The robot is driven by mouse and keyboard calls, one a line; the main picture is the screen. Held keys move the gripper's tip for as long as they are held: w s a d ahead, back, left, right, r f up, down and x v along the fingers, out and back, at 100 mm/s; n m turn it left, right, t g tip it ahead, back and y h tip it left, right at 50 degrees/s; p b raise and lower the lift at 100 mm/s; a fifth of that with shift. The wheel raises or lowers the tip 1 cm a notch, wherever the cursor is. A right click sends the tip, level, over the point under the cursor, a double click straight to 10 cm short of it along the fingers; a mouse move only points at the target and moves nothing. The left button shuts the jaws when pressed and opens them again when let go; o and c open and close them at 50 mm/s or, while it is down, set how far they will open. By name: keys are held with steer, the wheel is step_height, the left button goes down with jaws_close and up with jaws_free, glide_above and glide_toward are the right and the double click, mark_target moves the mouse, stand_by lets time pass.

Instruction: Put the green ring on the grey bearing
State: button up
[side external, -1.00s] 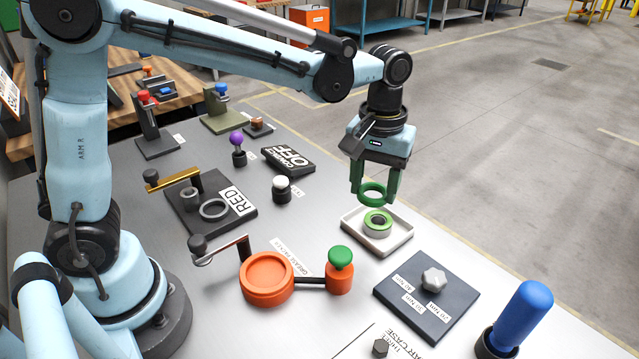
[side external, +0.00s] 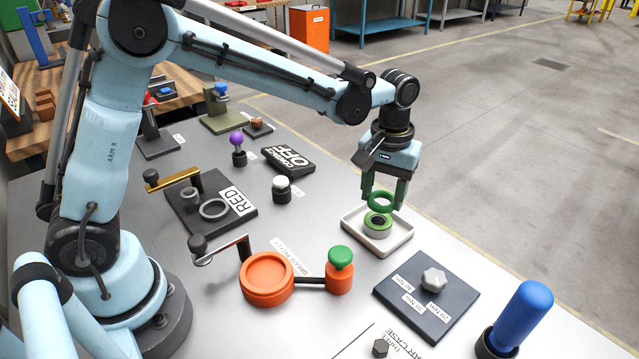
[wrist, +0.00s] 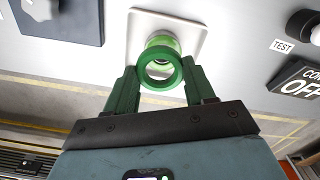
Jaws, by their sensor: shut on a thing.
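My gripper (side external: 383,198) is shut on a dark green ring (side external: 381,201), with a finger on each side. It holds the ring above a white tray (side external: 350,222). The ring also shows between the fingers in the wrist view (wrist: 160,82). In the tray lies a grey ring-shaped part with a light green ring on top (side external: 378,227), partly hidden by the held ring in the wrist view. A gap seems to remain between the held ring and this stack. A flat grey ring (side external: 214,210) lies on the dark plate marked RED (side external: 233,225), next to a small grey cylinder (side external: 190,196).
An orange dish with a crank (side external: 266,279) and a green-capped orange post (side external: 340,268) stand left of the tray. A dark plate with a pale knob (side external: 432,280) lies in front. A white-topped knob (side external: 281,187) stands behind left. The table edge is close on the right.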

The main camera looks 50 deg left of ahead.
mark_target(382, 196)
steer(key=shift+w+a+f, duration=0.25)
steer(key=shift+f, duration=2)
steer(key=shift+f, duration=0.1)
steer(key=o, duration=1)
